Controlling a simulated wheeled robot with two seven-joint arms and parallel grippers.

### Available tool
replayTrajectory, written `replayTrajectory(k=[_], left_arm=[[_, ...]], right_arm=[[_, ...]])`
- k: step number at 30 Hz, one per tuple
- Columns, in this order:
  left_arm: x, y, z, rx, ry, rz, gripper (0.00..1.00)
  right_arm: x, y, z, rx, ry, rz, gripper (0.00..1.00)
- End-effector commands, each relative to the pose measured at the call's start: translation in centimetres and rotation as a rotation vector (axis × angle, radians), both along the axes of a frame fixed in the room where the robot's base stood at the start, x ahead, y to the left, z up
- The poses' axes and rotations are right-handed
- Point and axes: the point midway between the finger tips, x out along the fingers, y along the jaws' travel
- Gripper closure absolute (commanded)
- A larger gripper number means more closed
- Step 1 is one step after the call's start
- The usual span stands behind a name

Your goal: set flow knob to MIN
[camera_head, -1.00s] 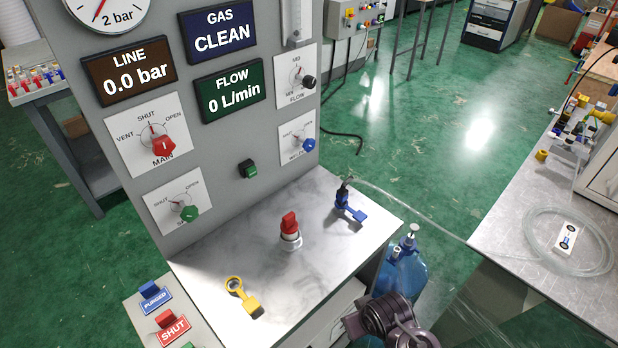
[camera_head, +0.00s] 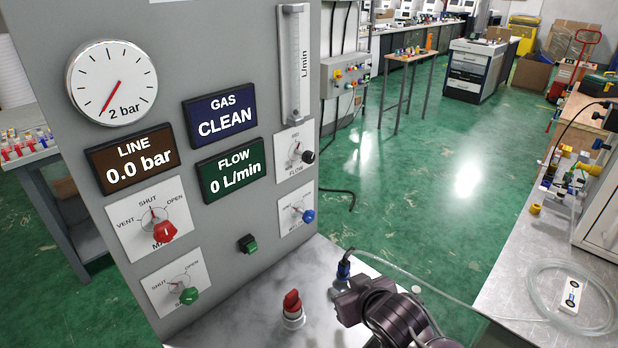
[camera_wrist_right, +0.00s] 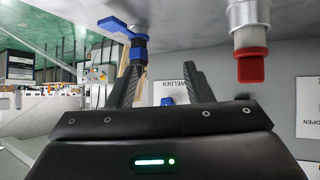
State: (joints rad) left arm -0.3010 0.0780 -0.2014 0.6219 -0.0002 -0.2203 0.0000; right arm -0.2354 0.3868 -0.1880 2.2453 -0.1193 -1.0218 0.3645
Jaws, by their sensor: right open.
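The flow knob (camera_head: 308,157) is black and sits on a white plate (camera_head: 288,151) marked FLOW, at the right edge of the grey panel in the head view. Its exact pointer setting is too small to read. The flow display (camera_head: 229,170) reads 0 L/min. My right gripper (camera_head: 345,300) is low in front of the panel, below and to the right of the flow knob and apart from it. In the right wrist view its two fingers (camera_wrist_right: 163,82) are spread with nothing between them. The flow knob does not show clearly there. My left gripper is not in view.
A blue knob (camera_head: 308,216) sits below the flow knob and also shows behind the fingers in the wrist view (camera_wrist_right: 167,101). A red-topped fitting (camera_head: 292,303) and a blue valve (camera_head: 343,270) stand on the shelf by my right gripper. A flow tube (camera_head: 295,65) is above.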

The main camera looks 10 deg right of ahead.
Motion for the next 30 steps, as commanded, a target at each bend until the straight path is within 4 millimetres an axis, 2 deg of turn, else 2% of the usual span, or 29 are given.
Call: replayTrajectory(k=[1,5,6,9,12,15,18,23,30], left_arm=[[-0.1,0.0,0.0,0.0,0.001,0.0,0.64],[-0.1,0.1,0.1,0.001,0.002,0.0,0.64],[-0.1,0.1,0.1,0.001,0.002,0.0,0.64],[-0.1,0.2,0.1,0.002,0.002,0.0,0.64],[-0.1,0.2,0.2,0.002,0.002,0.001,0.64],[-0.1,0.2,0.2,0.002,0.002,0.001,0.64],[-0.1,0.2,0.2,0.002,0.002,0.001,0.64],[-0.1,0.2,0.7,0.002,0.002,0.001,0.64],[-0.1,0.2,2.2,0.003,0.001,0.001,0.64]], right_arm=[[1.8,0.0,1.4,0.007,-0.069,0.019,0.54],[6.4,0.6,6.1,0.069,-0.265,0.095,0.54],[7.9,0.7,7.9,0.093,-0.328,0.13,0.54],[10.6,0.7,12.2,0.162,-0.452,0.222,0.54],[12.1,0.5,15.7,0.223,-0.526,0.31,0.54],[12.9,0.0,18.3,0.269,-0.566,0.372,0.54],[13.1,-0.2,19.6,0.299,-0.58,0.409,0.54],[14.0,0.2,20.5,0.317,-0.587,0.424,0.54],[17.1,2.4,20.6,0.318,-0.587,0.424,0.54]])
